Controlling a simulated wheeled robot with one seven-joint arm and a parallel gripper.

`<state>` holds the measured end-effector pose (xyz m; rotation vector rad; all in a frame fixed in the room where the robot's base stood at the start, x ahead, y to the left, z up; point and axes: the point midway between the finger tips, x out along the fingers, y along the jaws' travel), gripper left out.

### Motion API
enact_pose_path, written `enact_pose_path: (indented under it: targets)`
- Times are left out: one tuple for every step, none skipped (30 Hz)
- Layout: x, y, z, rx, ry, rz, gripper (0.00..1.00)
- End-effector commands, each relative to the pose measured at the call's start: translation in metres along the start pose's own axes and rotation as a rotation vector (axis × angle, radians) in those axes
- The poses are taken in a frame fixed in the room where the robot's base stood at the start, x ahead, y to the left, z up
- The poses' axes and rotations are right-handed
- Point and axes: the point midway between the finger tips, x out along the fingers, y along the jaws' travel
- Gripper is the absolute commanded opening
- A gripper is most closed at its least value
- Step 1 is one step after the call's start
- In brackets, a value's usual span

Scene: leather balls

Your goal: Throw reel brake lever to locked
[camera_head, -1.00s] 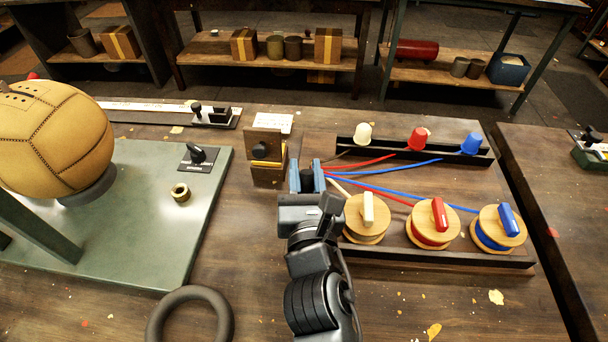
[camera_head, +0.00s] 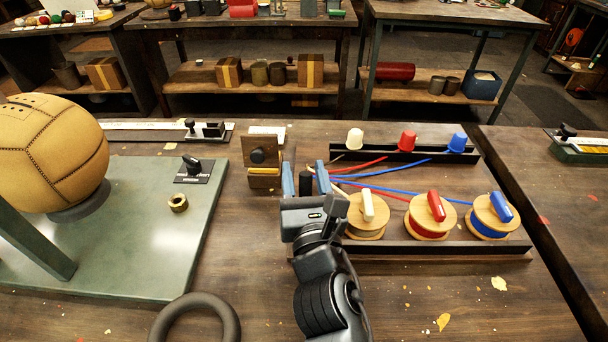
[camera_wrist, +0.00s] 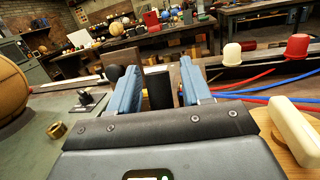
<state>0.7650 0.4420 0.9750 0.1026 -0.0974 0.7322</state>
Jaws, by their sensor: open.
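My gripper (camera_head: 305,177) has two blue fingers, open and pointing away over the bench, left of the reels. A wooden block (camera_head: 262,179) with a round black knob (camera_head: 257,156) and a yellow strip stands just left of the fingers. Three wooden reels carry a white lever (camera_head: 368,205), a red lever (camera_head: 436,206) and a blue lever (camera_head: 500,207). A black lever (camera_head: 192,164) sits on a labelled plate at left. Which one is the reel brake lever is unclear.
White, red and blue cups (camera_head: 407,141) stand on a black rail behind the reels. Coloured cords run beside my gripper. A tan leather ball (camera_head: 50,152) and a brass ring (camera_head: 178,203) are on the green plate (camera_head: 150,245). A dark ring (camera_head: 195,318) lies in front.

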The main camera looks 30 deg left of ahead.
Motion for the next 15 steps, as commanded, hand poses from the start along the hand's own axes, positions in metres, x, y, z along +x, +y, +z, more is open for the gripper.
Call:
enact_pose_path:
  targets:
    - [0.000,0.000,0.000,0.000,0.000,0.000,0.48]
    - [0.000,0.000,0.000,0.000,0.000,0.000,0.48]
    - [0.000,0.000,0.000,0.000,0.000,0.000,0.48]
    - [-0.001,0.000,0.000,0.000,0.000,0.000,0.48]
    - [-0.002,0.000,0.001,0.000,0.000,0.000,0.48]
    - [-0.005,0.000,0.001,0.000,0.001,0.000,0.48]
    - [-0.007,0.000,0.001,0.000,0.001,-0.001,0.48]
    - [-0.011,0.000,0.001,0.001,0.002,-0.001,0.48]
    - [-0.016,0.000,0.001,0.002,0.004,-0.001,0.48]
    - [-0.020,0.000,0.001,0.002,0.003,-0.002,0.48]
    - [-0.025,0.000,0.002,0.003,0.003,-0.002,0.48]
    - [-0.031,0.000,0.003,0.003,0.002,-0.002,0.48]
    - [-0.036,0.000,0.002,0.002,0.004,-0.002,0.48]
    - [-0.040,0.000,0.002,0.002,0.004,-0.001,0.48]
    - [-0.046,0.000,0.002,0.002,0.003,-0.001,0.48]
